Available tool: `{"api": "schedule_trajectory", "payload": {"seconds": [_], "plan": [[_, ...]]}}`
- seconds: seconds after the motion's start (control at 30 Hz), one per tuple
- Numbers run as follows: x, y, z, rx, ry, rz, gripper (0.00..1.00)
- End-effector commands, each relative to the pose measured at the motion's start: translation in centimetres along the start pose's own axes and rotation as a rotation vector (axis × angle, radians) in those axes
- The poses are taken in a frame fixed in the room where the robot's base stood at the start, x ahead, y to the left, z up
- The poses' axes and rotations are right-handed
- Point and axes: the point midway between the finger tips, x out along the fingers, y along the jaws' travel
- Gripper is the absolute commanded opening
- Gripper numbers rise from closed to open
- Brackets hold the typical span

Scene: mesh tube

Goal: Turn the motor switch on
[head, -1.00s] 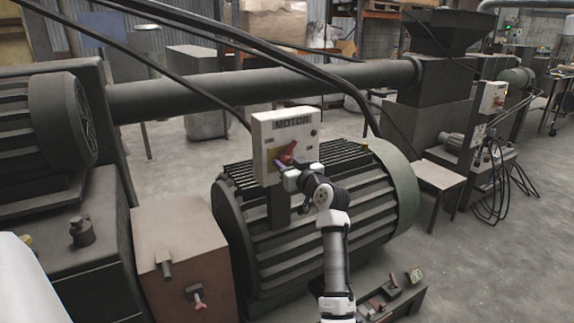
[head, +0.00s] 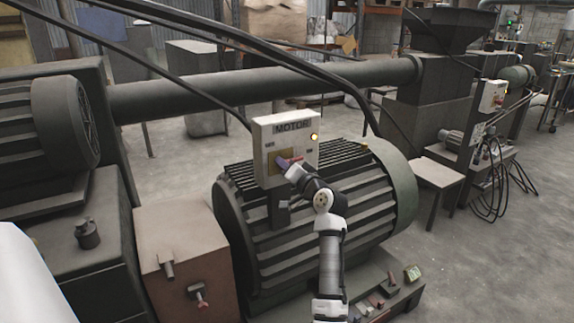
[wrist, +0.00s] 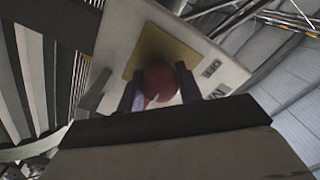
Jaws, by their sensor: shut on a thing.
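The pale motor switch box (head: 290,128), labelled MOTOR, stands above the big ribbed motor (head: 320,215). The red switch handle (head: 297,159) lies about level, pointing right, over a yellowish plate. My gripper (head: 285,163) is at the front of the box and partly hides the handle. In the wrist view the red handle (wrist: 159,82) sits between the two dark fingers, and my gripper (wrist: 160,92) is shut on it. The box face (wrist: 222,70) is behind it, tilted in that view.
A thick dark pipe (head: 250,88) and hanging black cables run behind the box. A brown cabinet (head: 185,245) stands left of the motor. A small table (head: 437,172) is at the right, with open floor beyond it.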

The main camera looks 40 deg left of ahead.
Motion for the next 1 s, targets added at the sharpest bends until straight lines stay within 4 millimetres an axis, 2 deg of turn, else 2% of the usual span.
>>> {"api": "schedule_trajectory", "payload": {"seconds": [0.3, 0.77, 0.8, 0.93, 1.0], "plan": [[-0.01, 0.11, 0.10, 0.087, -0.002, 0.002, 0.13], [-0.01, 0.14, 0.13, 0.097, -0.002, 0.001, 0.13], [-0.01, 0.14, 0.13, 0.097, -0.002, 0.001, 0.41], [-0.01, 0.10, 0.09, 0.096, -0.002, 0.001, 0.57], [-0.01, 0.08, 0.07, 0.095, -0.001, 0.001, 0.57]]}}
